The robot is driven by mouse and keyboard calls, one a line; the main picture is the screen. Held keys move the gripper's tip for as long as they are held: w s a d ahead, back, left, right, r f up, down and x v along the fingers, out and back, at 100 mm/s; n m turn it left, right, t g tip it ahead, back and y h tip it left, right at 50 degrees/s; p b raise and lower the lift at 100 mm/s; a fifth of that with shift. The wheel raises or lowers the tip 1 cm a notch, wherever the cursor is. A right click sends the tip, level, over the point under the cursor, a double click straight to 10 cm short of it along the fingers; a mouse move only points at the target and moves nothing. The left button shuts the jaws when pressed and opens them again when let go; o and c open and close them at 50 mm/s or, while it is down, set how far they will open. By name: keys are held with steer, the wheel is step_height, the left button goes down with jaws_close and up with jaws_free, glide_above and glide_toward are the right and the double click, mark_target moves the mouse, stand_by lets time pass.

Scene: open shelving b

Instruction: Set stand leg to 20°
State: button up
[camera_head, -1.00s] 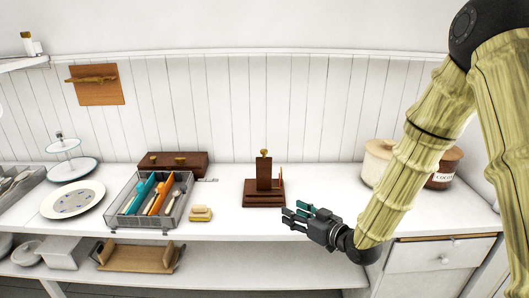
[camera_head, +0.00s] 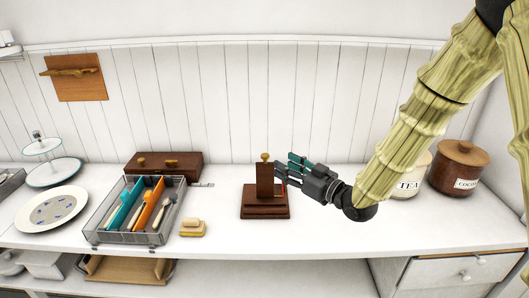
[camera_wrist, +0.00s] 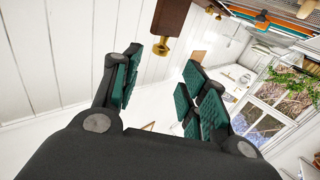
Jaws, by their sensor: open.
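The dark wooden stand (camera_head: 264,207) is on the white counter, with a stepped base, an upright panel (camera_head: 265,180) and a brass knob (camera_head: 265,156) on top. A thin reddish piece shows at the panel's right edge; I cannot make out the leg or its angle. My gripper (camera_head: 290,168) is just right of the upright panel, pointing left, with its teal-padded fingers apart and empty. In the wrist view the brass knob (camera_wrist: 161,46) and the wooden panel (camera_wrist: 171,17) show beyond the gap between the fingers (camera_wrist: 160,85).
A tea canister (camera_head: 408,186) and a cocoa canister (camera_head: 459,168) are behind my arm on the right. The counter in front of the stand is clear.

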mark_target(266, 154)
steer(key=p+x, duration=0.1)
steer(key=x, duration=0.8)
steer(key=shift+w+a, duration=0.15)
steer(key=shift+w, duration=0.05)
jaws_close()
